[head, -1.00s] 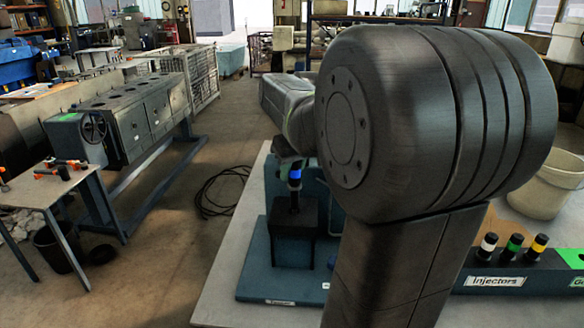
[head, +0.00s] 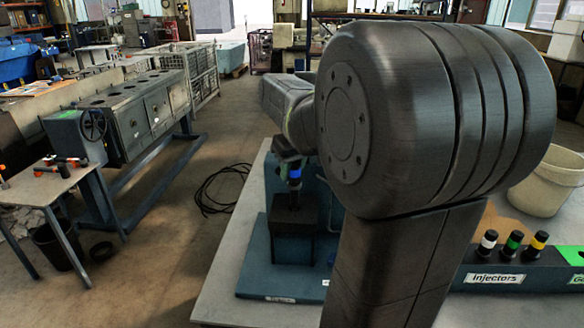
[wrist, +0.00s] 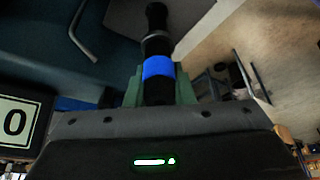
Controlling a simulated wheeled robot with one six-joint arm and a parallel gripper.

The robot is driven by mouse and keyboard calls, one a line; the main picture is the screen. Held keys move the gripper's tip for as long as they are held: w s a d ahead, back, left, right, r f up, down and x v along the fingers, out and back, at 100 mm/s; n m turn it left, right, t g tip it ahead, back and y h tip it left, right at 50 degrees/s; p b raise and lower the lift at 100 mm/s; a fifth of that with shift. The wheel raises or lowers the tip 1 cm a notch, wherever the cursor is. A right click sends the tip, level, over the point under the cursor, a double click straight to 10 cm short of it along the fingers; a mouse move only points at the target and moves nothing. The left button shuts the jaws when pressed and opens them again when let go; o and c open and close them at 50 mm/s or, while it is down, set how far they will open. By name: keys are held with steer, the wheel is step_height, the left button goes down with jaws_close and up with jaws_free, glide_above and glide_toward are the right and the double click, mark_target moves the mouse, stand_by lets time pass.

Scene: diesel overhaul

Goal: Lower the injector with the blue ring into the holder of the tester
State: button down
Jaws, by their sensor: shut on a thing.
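The injector with the blue ring (head: 295,173) is upright over the dark holder block (head: 292,246) of the blue tester (head: 262,266). Its lower end meets the top of the block in the head view; I cannot tell how deep it reaches. My gripper (wrist: 158,90) is shut on the injector, with its green fingers on both sides just below the blue ring in the wrist picture. The injector's dark end (wrist: 156,18) points away from the gripper there. My arm hides part of the tester in the head view.
A rack labelled Injectors (head: 493,279) holds injectors with white, green and yellow rings at the right. A pale bucket (head: 546,182) stands behind it. A display (wrist: 16,122) showing 0 is at the left in the wrist view. Bare bench lies left of the tester.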

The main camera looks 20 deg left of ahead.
mark_target(292, 180)
steer(key=shift+f+b, duration=0.9)
steer(key=shift+f, duration=0.65)
steer(key=shift+f+b, duration=0.8)
steer(key=shift+f, duration=0.55)
steer(key=c, duration=0.8)
jaws_free()
steer(key=shift+o, duration=0.2)
steer(key=shift+r+p, duration=3.1)
steer(key=shift+r, duration=0.45)
